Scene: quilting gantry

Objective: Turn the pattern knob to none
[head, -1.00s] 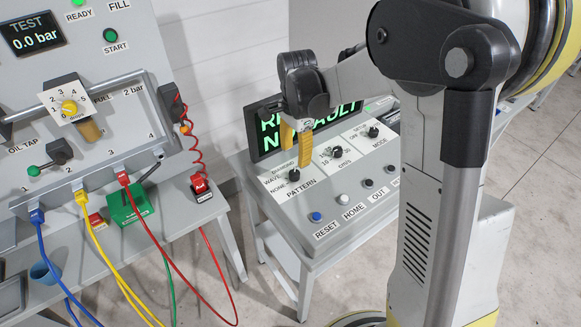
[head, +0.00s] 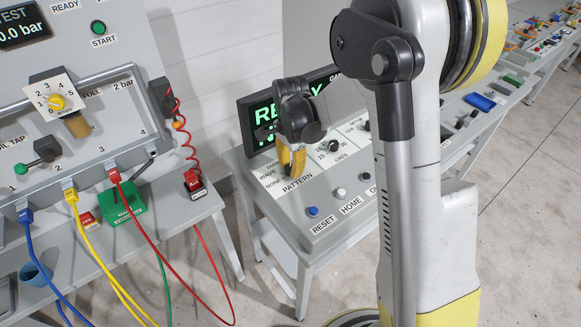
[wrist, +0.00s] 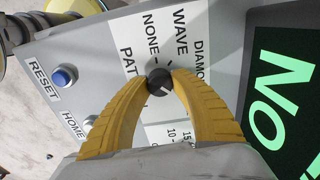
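The pattern knob (wrist: 158,78) is a small round black knob with a short white mark, on a white label plate in the wrist view. The labels NONE, WAVE and DIAMOND stand beside it; which one the mark points to I cannot tell. My gripper (wrist: 161,76) has its two yellow fingers on opposite sides of the knob, with the tips apparently touching it. In the head view my gripper (head: 289,173) comes down over the pattern label plate, and its fingers hide the knob.
The console (head: 330,215) has a blue RESET button (head: 313,211), a white HOME button (head: 341,191) and other knobs close by. A green-lettered display (head: 262,112) stands behind my gripper. A second panel with coloured cables (head: 120,215) is at the left.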

